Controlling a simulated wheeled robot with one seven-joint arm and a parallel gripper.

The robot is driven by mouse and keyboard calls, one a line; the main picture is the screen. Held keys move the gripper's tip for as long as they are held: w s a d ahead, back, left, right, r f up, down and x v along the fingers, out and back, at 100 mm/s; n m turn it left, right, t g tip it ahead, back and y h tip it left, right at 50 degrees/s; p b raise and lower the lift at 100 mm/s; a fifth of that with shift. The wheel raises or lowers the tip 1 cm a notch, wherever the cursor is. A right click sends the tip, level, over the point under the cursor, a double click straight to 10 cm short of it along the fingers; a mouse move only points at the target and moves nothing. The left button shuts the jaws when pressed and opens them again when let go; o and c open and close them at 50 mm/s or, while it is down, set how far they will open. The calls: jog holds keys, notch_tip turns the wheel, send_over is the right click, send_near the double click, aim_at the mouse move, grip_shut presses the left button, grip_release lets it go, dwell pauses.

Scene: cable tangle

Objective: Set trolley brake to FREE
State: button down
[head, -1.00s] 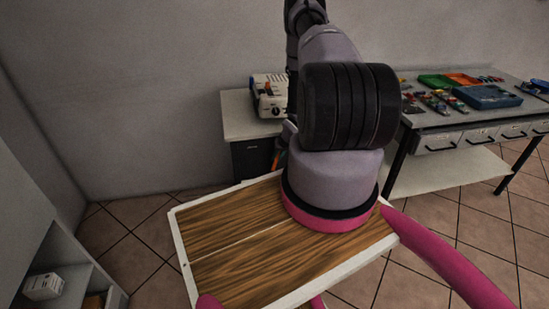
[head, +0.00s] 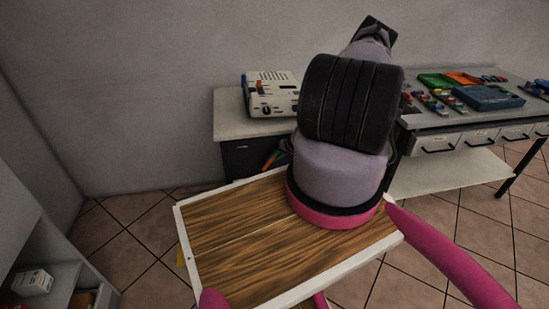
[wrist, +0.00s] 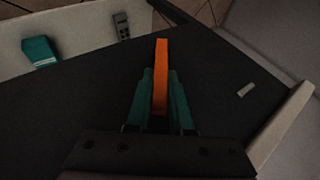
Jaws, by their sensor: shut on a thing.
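In the wrist view, my gripper (wrist: 160,85) has its two teal fingers closed on an upright orange bar (wrist: 161,58), which looks like the brake lever. The bar's far end sticks out past the fingertips, over a dark surface (wrist: 85,90). In the head view, bits of teal and orange (head: 272,159) show at the dark front of a pale-topped trolley or cabinet (head: 235,122). My arm hides much of that spot. No FREE marking can be read, so the brake's setting cannot be told.
A white device (head: 270,95) with knobs stands on the pale top. A workbench (head: 435,118) with trays and small parts is at the right. A shelf unit (head: 60,270) stands at the lower left. The wrist view shows a teal box (wrist: 39,51) and a grey handset (wrist: 121,25).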

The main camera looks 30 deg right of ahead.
jog(key=shift+s+f, duration=0.1)
jog(key=shift+s, duration=0.05)
jog(key=c, duration=0.8)
grip_release()
jog(key=v, duration=1)
jog(key=shift+d+r, duration=0.2)
jog(key=shift+r, duration=0.2)
jog(key=shift+s, duration=0.1)
